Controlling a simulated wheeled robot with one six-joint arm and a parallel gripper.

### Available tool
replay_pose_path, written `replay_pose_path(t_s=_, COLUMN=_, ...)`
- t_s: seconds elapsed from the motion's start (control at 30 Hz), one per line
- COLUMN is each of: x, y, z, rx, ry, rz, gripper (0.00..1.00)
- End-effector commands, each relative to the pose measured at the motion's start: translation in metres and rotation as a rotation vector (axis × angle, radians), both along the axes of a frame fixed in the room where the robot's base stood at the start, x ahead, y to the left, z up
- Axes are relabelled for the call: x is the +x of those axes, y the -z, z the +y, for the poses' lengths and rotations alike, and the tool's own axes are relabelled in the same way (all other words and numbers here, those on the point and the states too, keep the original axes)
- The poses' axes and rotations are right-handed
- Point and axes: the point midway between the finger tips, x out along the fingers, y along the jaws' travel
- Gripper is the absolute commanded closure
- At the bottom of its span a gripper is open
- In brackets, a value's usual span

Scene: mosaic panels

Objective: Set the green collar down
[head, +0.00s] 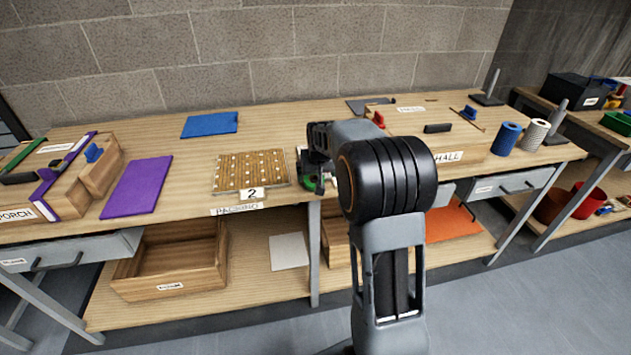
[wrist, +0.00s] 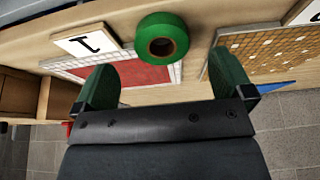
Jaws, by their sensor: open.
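The green collar (wrist: 178,25), a thick ring with a dark hole, shows at the top middle in the wrist view. It appears to rest on the wooden bench top, between the two panels. My gripper (wrist: 167,80) is open, its two fingers wide apart, with nothing between them. The collar shows beyond the fingertips and looks clear of both. In the head view my gripper (head: 310,180) is at the bench's front edge, right of the tan panel. A small green patch shows there; I cannot tell whether it is collar or finger.
A tan dotted panel (head: 250,170) with a "2" card lies left of my gripper. A red panel with a white border (wrist: 125,73) shows in the wrist view. Purple (head: 138,187) and blue (head: 209,124) sheets lie farther left. Blue (head: 507,138) and white rolls stand right.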

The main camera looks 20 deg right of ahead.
Motion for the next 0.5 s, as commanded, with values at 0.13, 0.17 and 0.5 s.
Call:
replay_pose_path(t_s=0.13, x=0.007, y=0.011, z=-0.001, rx=0.0, ry=0.0, rz=0.002, gripper=0.02)
replay_pose_path(t_s=0.17, x=0.009, y=0.014, z=-0.001, rx=0.001, ry=0.0, rz=0.003, gripper=0.02)
replay_pose_path(t_s=0.5, x=0.024, y=0.045, z=-0.005, rx=0.0, ry=0.0, rz=0.001, gripper=0.02)
